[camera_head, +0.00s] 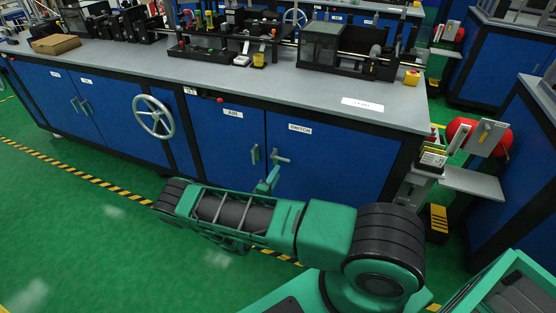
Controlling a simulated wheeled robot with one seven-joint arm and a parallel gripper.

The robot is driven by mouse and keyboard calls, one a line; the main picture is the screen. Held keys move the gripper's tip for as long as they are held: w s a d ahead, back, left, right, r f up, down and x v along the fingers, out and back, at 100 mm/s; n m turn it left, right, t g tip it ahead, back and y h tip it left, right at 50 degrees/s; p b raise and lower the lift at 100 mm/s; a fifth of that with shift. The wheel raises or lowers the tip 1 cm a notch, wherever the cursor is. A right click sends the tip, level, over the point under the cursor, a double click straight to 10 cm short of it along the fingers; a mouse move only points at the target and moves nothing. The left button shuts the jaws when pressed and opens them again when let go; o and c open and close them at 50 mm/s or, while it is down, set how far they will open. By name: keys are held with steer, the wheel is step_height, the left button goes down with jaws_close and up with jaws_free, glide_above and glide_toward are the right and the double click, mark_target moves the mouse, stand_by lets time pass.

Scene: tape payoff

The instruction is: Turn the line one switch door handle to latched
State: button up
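The blue switch door (320,166) is on the front of the long bench, under a white label (300,128) that appears to read SWITCH. Its grey handle (281,159) lies roughly level, pointing right from its pivot near the door's left edge. The neighbouring AIR door handle (255,154) stands upright. My green arm crosses in front of the bench. A green part, likely my gripper (268,182), shows above the forearm just below the switch handle. The forearm hides the rest, so I cannot tell whether it touches the handle or whether its fingers are open.
A handwheel (153,116) sticks out of the bench front to the left. Machine fixtures and a yellow-and-red button box (411,77) stand on the grey benchtop (250,82). A red tank (465,135) and a small shelf (472,182) are at right. Green floor is clear at left.

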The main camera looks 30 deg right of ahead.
mark_target(283, 160)
steer(key=x, duration=1)
steer(key=shift+w+d, duration=0.1)
steer(key=shift+w, duration=0.3)
jaws_close()
